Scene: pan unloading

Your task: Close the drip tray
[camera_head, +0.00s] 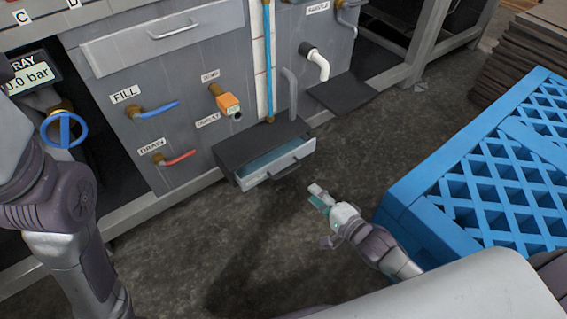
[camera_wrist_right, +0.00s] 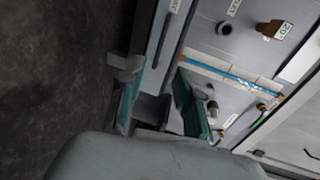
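The drip tray (camera_head: 258,175) is a low drawer with a light front and a dark handle (camera_head: 286,169), near the floor at the foot of the grey cabinet. It is pulled part way out of its dark housing (camera_head: 258,141), and its bluish inside shows. My right gripper (camera_head: 316,195) is in front of the tray, to the right of its handle and apart from it. In the right wrist view its two teal finger pads (camera_wrist_right: 158,103) stand apart with nothing held between them. I cannot surely pick out the tray in that view. My left gripper is out of view.
A blue slatted crate (camera_head: 500,175) stands on the right, close to my right arm. The cabinet carries a blue fill handle (camera_head: 158,110), a red drain handle (camera_head: 176,159) and an orange valve (camera_head: 228,103). A dark flap (camera_head: 342,92) juts out right of the tray. Floor before the tray is clear.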

